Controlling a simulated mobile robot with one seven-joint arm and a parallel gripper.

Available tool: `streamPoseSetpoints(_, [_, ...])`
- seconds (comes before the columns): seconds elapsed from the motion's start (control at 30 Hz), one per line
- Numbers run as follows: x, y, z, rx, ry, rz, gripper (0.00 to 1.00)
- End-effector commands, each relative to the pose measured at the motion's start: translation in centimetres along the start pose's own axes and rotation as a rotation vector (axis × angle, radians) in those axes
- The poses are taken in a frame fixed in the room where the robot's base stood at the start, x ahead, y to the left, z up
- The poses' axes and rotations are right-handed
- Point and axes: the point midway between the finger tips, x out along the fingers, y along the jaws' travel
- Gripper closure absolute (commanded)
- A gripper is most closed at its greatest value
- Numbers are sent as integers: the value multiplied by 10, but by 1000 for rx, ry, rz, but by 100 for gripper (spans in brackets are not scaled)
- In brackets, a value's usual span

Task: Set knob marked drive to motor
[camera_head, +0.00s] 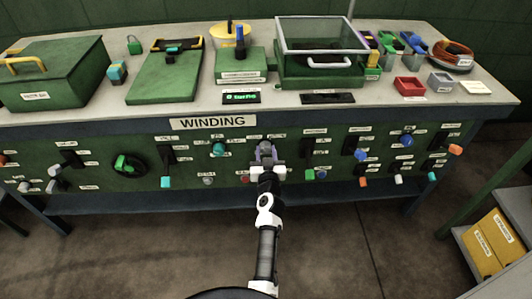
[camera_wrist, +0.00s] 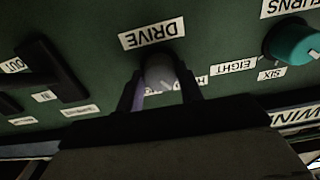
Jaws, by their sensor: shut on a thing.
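The knob marked DRIVE (camera_wrist: 160,72) is grey and round, with a light pointer mark on its face. In the wrist view it sits between the two fingers of my gripper (camera_wrist: 162,88), which is shut on it. The DRIVE label (camera_wrist: 151,34) is readable beside the knob. A small label (camera_wrist: 201,82) just right of the knob is mostly hidden by a finger; the word motor cannot be read. In the head view my gripper (camera_head: 266,152) reaches the middle of the green front panel (camera_head: 230,165) and hides the knob.
A teal knob (camera_wrist: 292,42) marked TURNS is to the right in the wrist view, with SIX and EIGHT labels. A black lever switch (camera_wrist: 50,75) is to the left. More switches and knobs line the panel. A bench top (camera_head: 120,108) with boxes and tools is above.

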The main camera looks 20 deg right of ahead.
Motion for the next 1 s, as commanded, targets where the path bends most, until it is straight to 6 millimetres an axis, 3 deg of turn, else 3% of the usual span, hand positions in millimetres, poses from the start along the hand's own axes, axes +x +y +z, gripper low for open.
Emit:
streamPoseSetpoints(0.37, [0,0,0,193,2,-1,86])
streamPoseSetpoints(1.0, [1,0,-2,795,3,-1,86])
